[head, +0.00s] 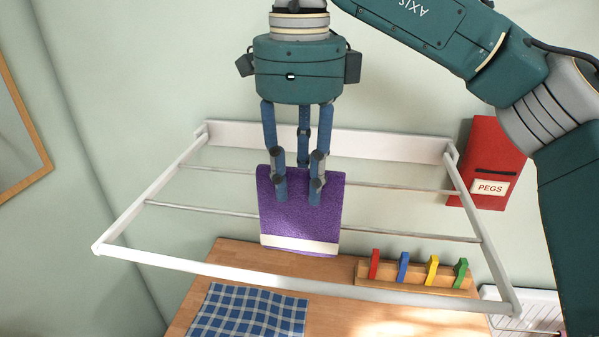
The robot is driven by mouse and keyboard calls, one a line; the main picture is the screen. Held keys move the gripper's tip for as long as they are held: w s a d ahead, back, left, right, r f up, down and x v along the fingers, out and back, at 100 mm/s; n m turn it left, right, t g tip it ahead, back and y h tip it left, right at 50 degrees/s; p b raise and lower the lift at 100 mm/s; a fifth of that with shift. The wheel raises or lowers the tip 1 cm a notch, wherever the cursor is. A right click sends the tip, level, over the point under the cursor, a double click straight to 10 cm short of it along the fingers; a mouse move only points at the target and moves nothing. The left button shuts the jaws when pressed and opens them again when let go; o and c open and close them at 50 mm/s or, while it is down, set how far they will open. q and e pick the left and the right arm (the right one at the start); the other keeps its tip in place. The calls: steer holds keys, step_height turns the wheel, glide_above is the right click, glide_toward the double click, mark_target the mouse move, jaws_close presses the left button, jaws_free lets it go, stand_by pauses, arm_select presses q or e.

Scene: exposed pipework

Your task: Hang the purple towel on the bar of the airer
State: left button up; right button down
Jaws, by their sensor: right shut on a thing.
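The purple towel (299,225) has a pale band near its lower edge and hangs roughly flat in the head view. My right gripper (298,192) points down and is shut on its upper part. The white airer (190,270) sticks out from the wall, with thin bars running across its frame, a rear bar (390,187) and a front bar (400,234). The towel covers the middle of both bars in this view. I cannot tell whether it touches either bar or hangs apart from them. My left gripper is not in view.
A wooden surface (335,318) lies below the airer. On it are a blue checked cloth (250,314) and a wooden rack (415,278) with several coloured pegs. A red PEGS box (487,150) is on the wall at right, above a white radiator (535,310). The bars are bare beside the towel.

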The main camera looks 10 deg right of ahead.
mark_target(300, 223)
steer(key=shift+f+b, duration=2.85)
steer(key=shift+f, duration=1.3)
steer(key=c, duration=1.3)
jaws_free()
